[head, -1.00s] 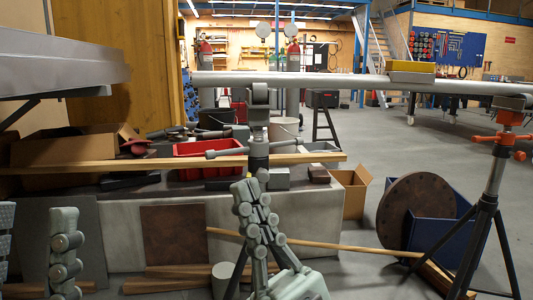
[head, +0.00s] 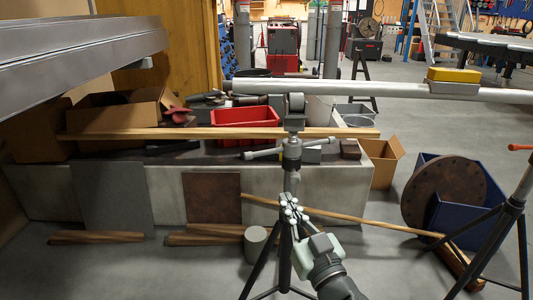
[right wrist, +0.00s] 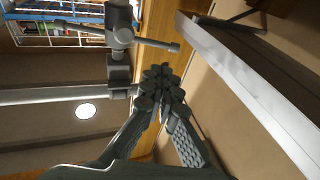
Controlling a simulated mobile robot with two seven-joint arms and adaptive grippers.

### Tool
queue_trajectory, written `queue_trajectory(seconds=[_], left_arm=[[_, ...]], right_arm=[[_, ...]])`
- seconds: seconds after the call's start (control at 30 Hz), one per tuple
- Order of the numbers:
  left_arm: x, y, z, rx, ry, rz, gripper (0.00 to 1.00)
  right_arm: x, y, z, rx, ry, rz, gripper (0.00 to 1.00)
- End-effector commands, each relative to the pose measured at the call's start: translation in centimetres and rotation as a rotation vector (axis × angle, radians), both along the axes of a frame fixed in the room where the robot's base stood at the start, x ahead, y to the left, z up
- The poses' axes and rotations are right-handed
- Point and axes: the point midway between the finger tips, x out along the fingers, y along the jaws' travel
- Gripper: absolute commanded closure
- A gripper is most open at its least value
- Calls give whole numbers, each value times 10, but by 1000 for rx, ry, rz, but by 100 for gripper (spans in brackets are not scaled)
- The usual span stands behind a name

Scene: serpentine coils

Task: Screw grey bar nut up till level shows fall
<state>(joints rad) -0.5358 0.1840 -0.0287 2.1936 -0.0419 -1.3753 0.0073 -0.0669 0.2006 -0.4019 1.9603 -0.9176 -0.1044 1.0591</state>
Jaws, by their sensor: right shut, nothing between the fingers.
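The grey bar nut (head: 291,148), with bars sticking out to its sides, sits on the black tripod stand (head: 285,258) under a roller head (head: 295,104). A long grey pipe (head: 360,90) lies over the roller. A yellow block (head: 453,75), seemingly the level, rests on the pipe at right; its reading is too small to tell. My right gripper (head: 291,203) is shut and empty in front of the stand, below the nut in the head view. In the right wrist view its fingertips (right wrist: 160,78) meet near the nut (right wrist: 122,37), apparently apart from it. My left gripper is out of view.
A wooden beam (head: 200,133) lies across behind the nut, with a red bin (head: 245,117) behind it. A second stand (head: 510,215) is at right, by a blue box (head: 485,180) and rusty disc (head: 440,192). A grey beam (head: 70,50) juts in at upper left.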

Motion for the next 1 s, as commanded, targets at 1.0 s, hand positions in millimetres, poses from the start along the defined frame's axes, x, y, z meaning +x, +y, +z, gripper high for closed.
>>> queue_trajectory(seconds=[1.0], left_arm=[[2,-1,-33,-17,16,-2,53]], right_arm=[[126,49,27,1,-2,2,100]])
